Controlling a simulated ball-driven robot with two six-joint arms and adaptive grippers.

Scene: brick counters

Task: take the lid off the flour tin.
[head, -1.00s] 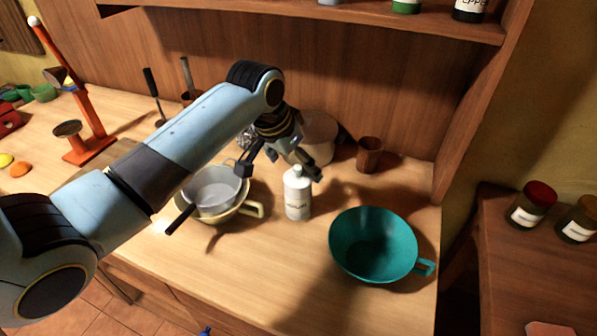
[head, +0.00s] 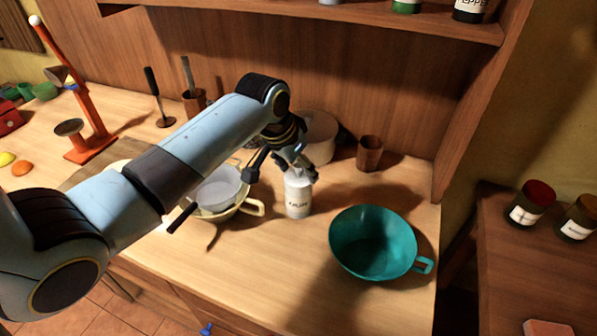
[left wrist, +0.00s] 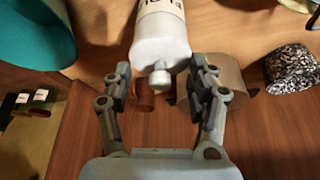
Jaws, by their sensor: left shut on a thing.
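The flour tin (head: 298,200) is a white cylinder with a dark-lettered label, upright on the wooden counter. It also shows at the top of the left wrist view (left wrist: 160,14). Its pale lid (left wrist: 160,48) has a small round knob facing my wrist. In the head view the fingers partly cover the lid. I cannot tell whether the lid is still seated. My right gripper is in neither view.
A teal bowl with a handle (head: 372,243) stands right of the tin. A grey sieve (head: 218,188) sits over a cream bowl (head: 254,207) on the left. Behind are a pale pot (head: 322,133) and a brown cup (head: 369,152). The counter front is clear.

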